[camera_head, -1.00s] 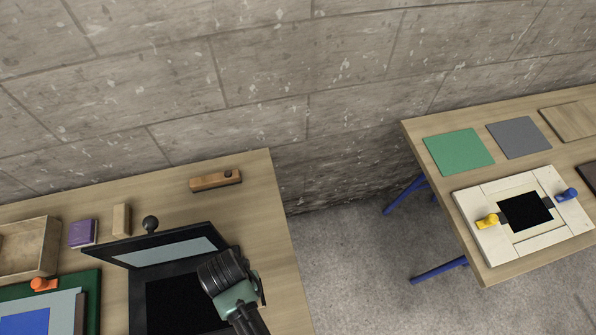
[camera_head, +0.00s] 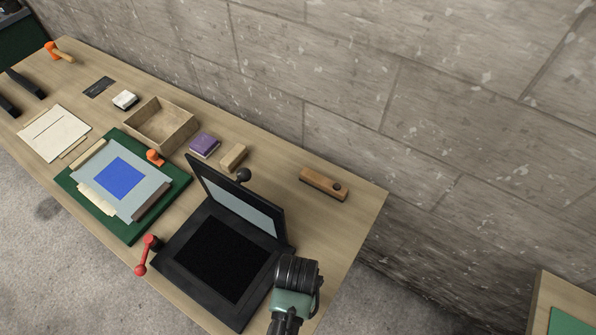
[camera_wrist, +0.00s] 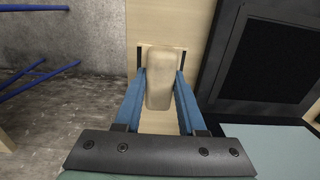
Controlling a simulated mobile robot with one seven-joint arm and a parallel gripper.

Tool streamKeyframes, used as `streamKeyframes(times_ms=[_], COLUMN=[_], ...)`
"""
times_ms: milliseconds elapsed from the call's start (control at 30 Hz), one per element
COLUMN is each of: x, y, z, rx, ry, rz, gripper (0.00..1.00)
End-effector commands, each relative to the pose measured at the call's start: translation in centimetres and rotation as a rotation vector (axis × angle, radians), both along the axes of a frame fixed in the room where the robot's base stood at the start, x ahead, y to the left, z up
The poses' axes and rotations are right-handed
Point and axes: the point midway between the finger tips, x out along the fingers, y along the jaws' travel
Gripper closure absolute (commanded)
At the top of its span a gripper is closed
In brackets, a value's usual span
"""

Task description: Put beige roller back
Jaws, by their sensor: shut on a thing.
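My gripper (camera_wrist: 161,73) has its two blue fingers closed on the sides of a smooth beige block-like piece, which I take for the beige roller (camera_wrist: 159,92). It points away from the wrist, over the wooden table top. In the head view my wrist (camera_head: 294,285) is at the table's near right, beside the black hinged frame (camera_head: 177,269). The fingers and the roller are hidden there.
The black frame's lid (camera_head: 240,205) stands raised. A red handle (camera_head: 147,254) is at its near left corner. A wooden block (camera_head: 323,184), beige block (camera_head: 233,157), purple block (camera_head: 204,145) and open wooden tray (camera_head: 160,126) stand farther back. The table's right end is mostly clear.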

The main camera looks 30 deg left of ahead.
Motion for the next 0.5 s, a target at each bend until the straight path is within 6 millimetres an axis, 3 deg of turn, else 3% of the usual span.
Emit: streamKeyframes(times_ms=[500], x=[0.1], y=[0.0], z=[-5.3], rx=[0.001], ry=[0.000], rz=[0.000], gripper=[1.00])
